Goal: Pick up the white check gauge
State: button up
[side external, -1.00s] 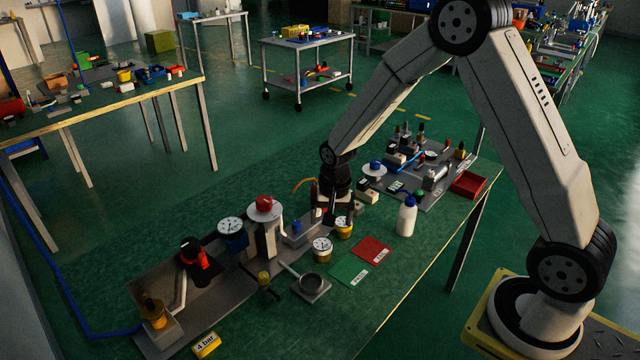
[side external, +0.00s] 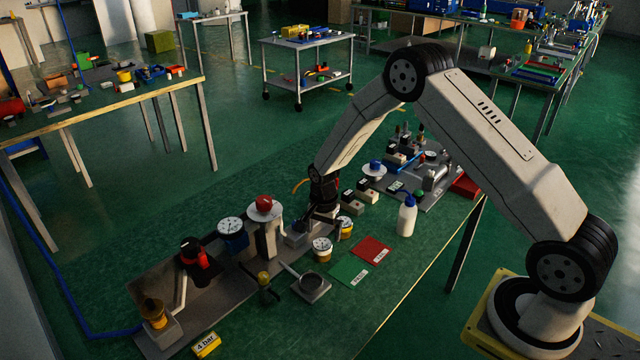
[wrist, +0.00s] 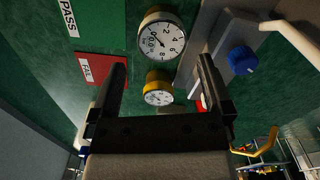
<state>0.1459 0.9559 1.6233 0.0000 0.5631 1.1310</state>
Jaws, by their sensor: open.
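Two small round gauges with white dials stand on the green bench. The paler-rimmed one (side external: 322,245) is nearer the green card; it also shows at the top of the wrist view (wrist: 161,38). The yellow-bodied one (side external: 345,226) stands just behind it and shows in the wrist view (wrist: 158,92) between my fingers. I cannot tell for sure which is the white check gauge. My gripper (wrist: 163,64) is open and empty, low over the bench beside the yellow-bodied gauge. In the side view my gripper (side external: 323,218) is partly hidden.
Red (side external: 372,250) and green (side external: 347,271) cards lie in front. A white bottle (side external: 407,217) stands to the right. A small grey block with a blue knob (wrist: 242,60) is close to my right finger.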

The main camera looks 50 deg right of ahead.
aim_at(322, 244)
jog(key=shift+f, duration=0.6)
jog(key=shift+w+a+f, duration=0.1)
jog(key=shift+a+f, duration=0.05)
jog(key=shift+f, duration=2.45)
jog(key=c, duration=1.3)
jog(key=shift+r, duration=0.2)
